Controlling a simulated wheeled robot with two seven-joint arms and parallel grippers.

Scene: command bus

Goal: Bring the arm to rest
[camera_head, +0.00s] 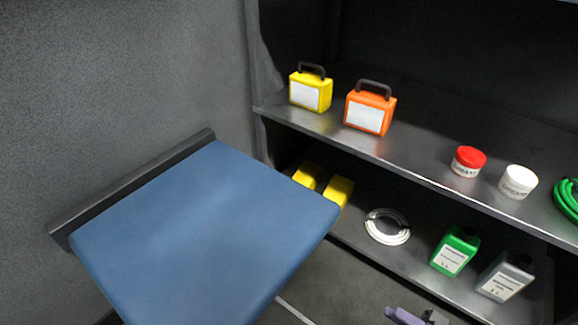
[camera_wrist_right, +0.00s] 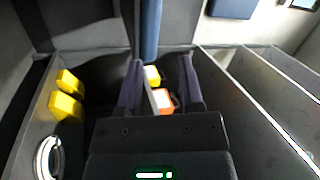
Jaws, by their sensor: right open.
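My right gripper (camera_head: 412,317) shows only in part at the bottom edge of the head view, below the shelves and apart from the goods on them. In the right wrist view, the two dark fingers of this gripper (camera_wrist_right: 161,66) stand apart. A yellow case (camera_wrist_right: 153,76) and an orange case (camera_wrist_right: 166,102) show in the gap between them, and neither appears gripped. My left gripper is in neither view.
The upper shelf (camera_head: 400,163) holds the yellow case (camera_head: 311,93), orange case (camera_head: 369,113), red-lidded jar (camera_head: 468,162), white jar (camera_head: 518,181) and green coil (camera_head: 567,199). The lower shelf holds yellow blocks, a white coil (camera_head: 387,227) and two bottles. A blue seat (camera_head: 205,235) juts out left.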

